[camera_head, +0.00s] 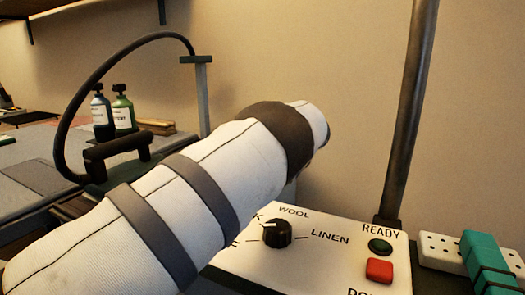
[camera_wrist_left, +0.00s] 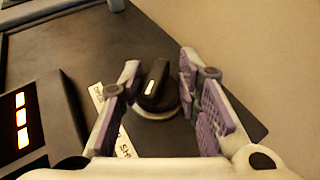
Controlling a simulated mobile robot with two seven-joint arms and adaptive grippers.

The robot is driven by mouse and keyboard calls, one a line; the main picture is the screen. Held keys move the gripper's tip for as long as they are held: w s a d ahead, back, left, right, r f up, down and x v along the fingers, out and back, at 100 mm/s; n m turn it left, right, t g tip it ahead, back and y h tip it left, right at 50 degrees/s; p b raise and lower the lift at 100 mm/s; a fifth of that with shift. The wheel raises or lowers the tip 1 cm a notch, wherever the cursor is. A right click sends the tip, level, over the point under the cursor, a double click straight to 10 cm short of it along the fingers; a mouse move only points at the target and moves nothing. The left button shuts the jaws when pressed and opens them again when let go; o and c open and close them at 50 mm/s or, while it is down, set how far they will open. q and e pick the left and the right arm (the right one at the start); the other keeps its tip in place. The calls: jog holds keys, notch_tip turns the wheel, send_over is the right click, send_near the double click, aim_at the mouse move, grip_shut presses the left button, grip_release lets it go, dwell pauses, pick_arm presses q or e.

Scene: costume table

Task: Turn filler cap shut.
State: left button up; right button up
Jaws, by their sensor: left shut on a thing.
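The filler cap (camera_wrist_left: 155,90) is a round black cap with a raised grip bar and a white mark, set in a pale ring on a dark surface in the left wrist view. My left gripper (camera_wrist_left: 159,78) has its two purple-padded fingers on either side of the cap and is shut on it. A white label strip (camera_wrist_left: 124,147) with dark lettering lies beside the cap, partly covered by the left-hand finger. In the head view my left arm hides the cap and gripper. My right gripper is in neither view.
A white control panel (camera_head: 340,262) carries a black dial (camera_head: 277,233), a dark green READY lamp (camera_head: 380,245) and a red button (camera_head: 379,270). A dark pole (camera_head: 408,110) rises behind it. An iron with a black handle (camera_head: 117,153) and two bottles (camera_head: 122,113) stand at left.

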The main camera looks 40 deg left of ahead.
pick_arm(q)
jog(key=shift+s+a+f+n+g, duration=0.15)
jog(key=shift+s+f+n+g, duration=0.25)
jog(key=shift+f+g, duration=0.1)
jog(key=o, duration=0.8)
jog(key=shift+o, duration=0.9)
jog(key=shift+r, duration=0.2)
jog(key=shift+w+r, duration=0.1)
jog(key=shift+r, duration=0.15)
jog(key=v, duration=1.2)
